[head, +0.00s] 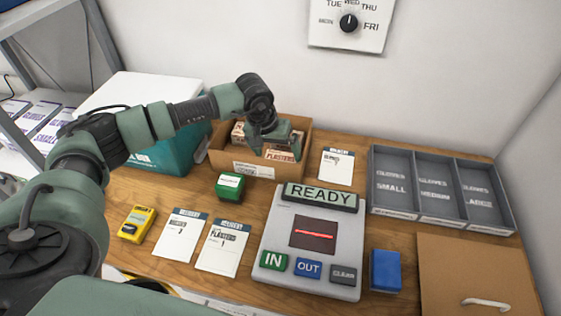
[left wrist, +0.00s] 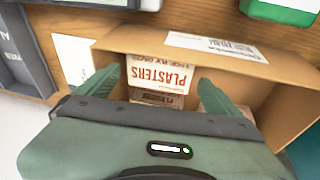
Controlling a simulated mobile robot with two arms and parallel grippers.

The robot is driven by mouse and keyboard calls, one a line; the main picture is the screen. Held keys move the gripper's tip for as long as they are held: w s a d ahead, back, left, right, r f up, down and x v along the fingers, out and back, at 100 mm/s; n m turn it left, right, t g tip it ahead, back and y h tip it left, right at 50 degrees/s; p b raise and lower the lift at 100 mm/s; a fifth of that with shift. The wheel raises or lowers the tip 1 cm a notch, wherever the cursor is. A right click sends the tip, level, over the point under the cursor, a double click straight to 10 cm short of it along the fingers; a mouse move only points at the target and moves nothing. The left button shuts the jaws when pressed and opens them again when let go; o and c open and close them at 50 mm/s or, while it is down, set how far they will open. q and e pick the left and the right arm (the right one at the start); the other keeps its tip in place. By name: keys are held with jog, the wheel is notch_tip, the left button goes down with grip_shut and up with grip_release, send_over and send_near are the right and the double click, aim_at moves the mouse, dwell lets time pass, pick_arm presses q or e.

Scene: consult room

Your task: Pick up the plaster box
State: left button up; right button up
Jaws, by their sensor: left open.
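A plaster box (left wrist: 160,75), white with red "PLASTERS" lettering, lies in an open cardboard carton (head: 244,166) at the back of the counter. In the head view the plaster box (head: 280,154) is partly hidden by my gripper. My left gripper (head: 273,142) reaches down over the carton. In the left wrist view its green fingers (left wrist: 158,92) stand apart on either side of the plaster box, and I cannot tell whether they touch it. A second box with like lettering (left wrist: 157,98) shows behind it. My right gripper is not in view.
A teal box with a white lid (head: 160,155) stands left of the carton. A green box (head: 230,187), request cards (head: 223,245), a yellow device (head: 137,224) and the READY scanner (head: 314,240) lie in front. A grey glove tray (head: 440,222) and a blue block (head: 385,270) are at right.

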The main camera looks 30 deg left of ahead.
aim_at(279, 159)
pick_arm(q)
jog(key=p+x, duration=0.1)
jog(key=x, duration=0.2)
jog(key=shift+s+f, duration=0.1)
jog(key=shift+f, duration=0.3)
jog(key=c, duration=1)
jog(key=shift+r, duration=0.15)
